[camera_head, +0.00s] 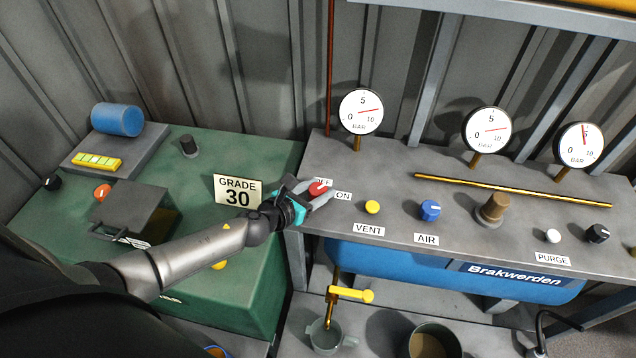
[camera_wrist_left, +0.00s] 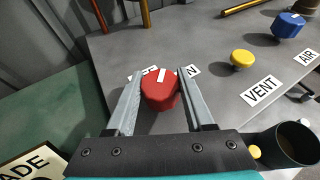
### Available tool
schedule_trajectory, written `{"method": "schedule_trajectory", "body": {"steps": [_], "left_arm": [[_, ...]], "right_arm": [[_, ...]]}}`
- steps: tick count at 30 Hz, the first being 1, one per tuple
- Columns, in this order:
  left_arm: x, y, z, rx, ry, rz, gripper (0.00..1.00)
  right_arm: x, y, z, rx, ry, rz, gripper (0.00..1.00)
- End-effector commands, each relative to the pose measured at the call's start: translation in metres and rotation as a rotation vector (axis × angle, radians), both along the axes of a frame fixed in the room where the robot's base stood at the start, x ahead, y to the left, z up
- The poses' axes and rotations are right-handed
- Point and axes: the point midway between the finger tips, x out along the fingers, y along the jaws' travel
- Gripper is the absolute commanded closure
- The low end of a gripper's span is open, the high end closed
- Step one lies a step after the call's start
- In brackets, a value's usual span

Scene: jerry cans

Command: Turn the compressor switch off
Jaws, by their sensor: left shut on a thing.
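The compressor switch is a red knob (camera_head: 317,189) with a white pointer mark, on the left end of the grey bench top (camera_head: 400,210). An OFF label, partly hidden, and an ON label (camera_head: 343,196) lie beside it. In the left wrist view the red knob (camera_wrist_left: 160,90) stands between the two fingers, its white mark pointing up and slightly right, between the two labels. My left gripper (camera_head: 315,192) is shut on the red knob. My right gripper is not in view.
On the bench are a yellow VENT button (camera_head: 372,207), a blue AIR knob (camera_head: 430,210) and several dial gauges on stems. A green cabinet (camera_head: 240,280) with a GRADE 30 sign (camera_head: 237,192) stands left. A blue tank (camera_head: 400,268) is below.

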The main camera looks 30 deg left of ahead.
Motion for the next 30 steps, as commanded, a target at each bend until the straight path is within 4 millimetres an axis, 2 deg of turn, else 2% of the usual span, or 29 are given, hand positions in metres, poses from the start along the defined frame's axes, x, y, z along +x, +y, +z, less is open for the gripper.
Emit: {"method": "schedule_trajectory", "body": {"steps": [1, 3, 10, 21, 30], "left_arm": [[-0.001, -0.002, 0.003, -0.005, 0.002, 0.047, 1.0], [-0.001, -0.003, 0.003, -0.005, 0.002, 0.114, 1.0], [0.0, -0.003, 0.001, -0.006, 0.002, 0.33, 1.0], [0.0, -0.002, 0.0, -0.003, 0.002, 0.612, 1.0], [0.0, -0.001, -0.001, -0.001, 0.001, 0.727, 1.0]], "right_arm": [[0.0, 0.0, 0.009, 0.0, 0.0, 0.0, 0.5], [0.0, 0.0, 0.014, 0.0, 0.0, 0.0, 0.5], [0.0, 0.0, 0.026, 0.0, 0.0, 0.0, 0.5], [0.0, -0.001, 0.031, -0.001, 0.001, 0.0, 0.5], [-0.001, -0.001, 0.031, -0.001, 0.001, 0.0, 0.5]]}}
